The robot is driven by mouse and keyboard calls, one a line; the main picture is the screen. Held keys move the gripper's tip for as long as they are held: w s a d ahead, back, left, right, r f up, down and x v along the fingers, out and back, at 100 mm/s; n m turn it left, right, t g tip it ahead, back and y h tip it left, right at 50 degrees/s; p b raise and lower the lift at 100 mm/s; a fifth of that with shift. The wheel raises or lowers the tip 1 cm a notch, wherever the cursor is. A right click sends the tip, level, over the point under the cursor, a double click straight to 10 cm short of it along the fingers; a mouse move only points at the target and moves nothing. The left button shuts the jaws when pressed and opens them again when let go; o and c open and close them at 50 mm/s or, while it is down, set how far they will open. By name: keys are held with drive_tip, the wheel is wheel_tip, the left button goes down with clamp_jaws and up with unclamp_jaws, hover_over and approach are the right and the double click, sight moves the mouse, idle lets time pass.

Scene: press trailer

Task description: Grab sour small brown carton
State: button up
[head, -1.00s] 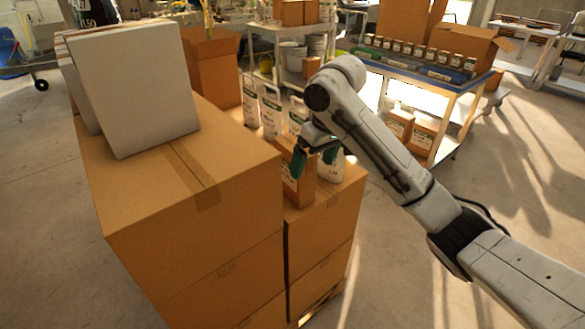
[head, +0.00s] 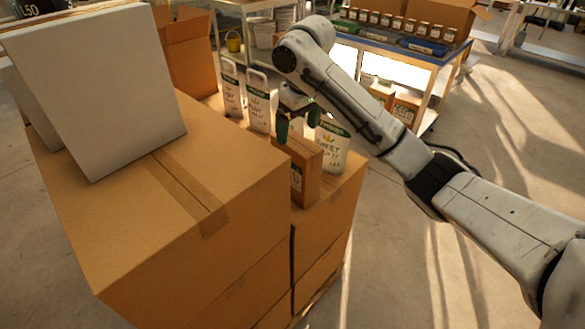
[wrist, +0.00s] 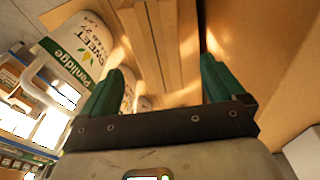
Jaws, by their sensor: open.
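A small brown carton (head: 306,180) stands upright on the stacked boxes, with a pale label on its front too small to read. My gripper (head: 297,122) is open above and at the back of the carton's top, its green fingers spread and empty. In the wrist view my gripper (wrist: 160,88) shows both green fingers wide apart, with brown cardboard edges (wrist: 160,40) beyond the gap. I cannot tell from this whether the fingers touch the carton.
A white jug marked SWEET (head: 332,146) stands close beside the carton; it also shows in the wrist view (wrist: 82,48). More white jugs (head: 258,100) stand to the left.

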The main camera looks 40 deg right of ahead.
sight(296, 141)
drive_tip(key=shift+w+d+f+p, duration=0.1)
drive_tip(key=shift+w+f+p, duration=0.1)
drive_tip(key=shift+f, duration=1.1)
drive_tip(key=shift+w+f+p, duration=0.2)
drive_tip(key=shift+f+p, duration=0.05)
drive_tip(key=shift+f, duration=1.05)
drive_tip(key=shift+w+d+f+p, duration=0.1)
drive_tip(key=shift+w+f+p, duration=0.1)
drive_tip(key=shift+f, duration=1.1)
drive_tip(key=shift+c, duration=0.4)
drive_tip(key=shift+r, duration=0.1)
clamp_jaws()
drive_tip(key=shift+r, duration=0.1)
